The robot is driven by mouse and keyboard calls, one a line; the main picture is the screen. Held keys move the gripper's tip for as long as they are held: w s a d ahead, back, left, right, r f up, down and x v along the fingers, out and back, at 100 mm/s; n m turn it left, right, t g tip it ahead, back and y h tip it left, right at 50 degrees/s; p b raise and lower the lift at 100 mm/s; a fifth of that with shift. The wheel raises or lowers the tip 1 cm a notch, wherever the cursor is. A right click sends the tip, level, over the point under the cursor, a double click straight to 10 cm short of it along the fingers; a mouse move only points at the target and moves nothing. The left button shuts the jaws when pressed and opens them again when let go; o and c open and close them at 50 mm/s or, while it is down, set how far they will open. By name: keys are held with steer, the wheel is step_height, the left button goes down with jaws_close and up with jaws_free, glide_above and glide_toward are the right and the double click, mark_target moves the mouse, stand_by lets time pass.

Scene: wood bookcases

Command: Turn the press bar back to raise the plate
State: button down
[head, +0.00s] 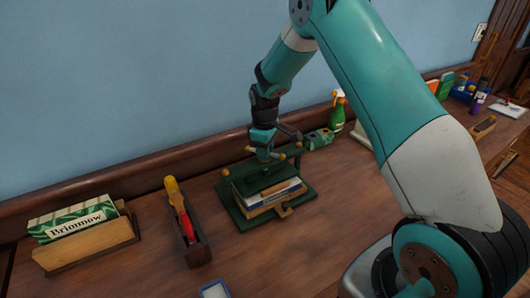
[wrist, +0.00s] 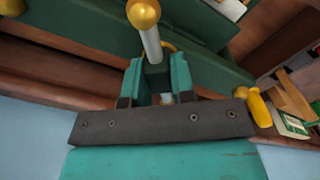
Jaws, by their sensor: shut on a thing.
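The green book press (head: 300,192) stands on the wooden counter. Its press bar (head: 282,154) has brass ball ends and crosses above the top beam. In the wrist view the bar is a silver rod (wrist: 151,45) with a brass ball (wrist: 143,13). My gripper (head: 265,151) reaches down from above and is shut on the bar; it also shows in the wrist view (wrist: 157,70). A stack of books (head: 274,197) lies inside the press. The dark green plate (head: 252,183) appears close above the books; whether it touches them I cannot tell.
Left of the press are a narrow wooden box (head: 194,248) with yellow- and red-handled tools and a wooden holder (head: 88,248) with green-and-white boxes. A green spray bottle (head: 337,112) stands behind, right. A blue-edged tray (head: 215,290) lies in front. Bare counter lies right of the press.

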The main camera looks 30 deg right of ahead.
steer(key=shift+n, duration=1.1)
steer(key=c, duration=1)
jaws_free()
steer(key=shift+o, duration=0.2)
step_height(320, 180, up, 18)
steer(key=b, duration=0.3)
steer(key=shift+f, duration=0.25)
steer(key=s+a+r+y, duration=0.1)
steer(key=s+a+r, duration=0.2)
steer(key=s+a, duration=0.95)
steer(key=s+a+f+m+y, duration=0.1)
steer(key=s+a, duration=0.2)
steer(key=s, duration=0.7)
steer(key=s+a+m+y, duration=0.1)
steer(key=s+a, duration=0.3)
steer(key=s, duration=0.6)
steer(key=shift+f+m+y, duration=0.35)
steer(key=shift+m+y, duration=0.05)
steer(key=shift+y, duration=0.2)
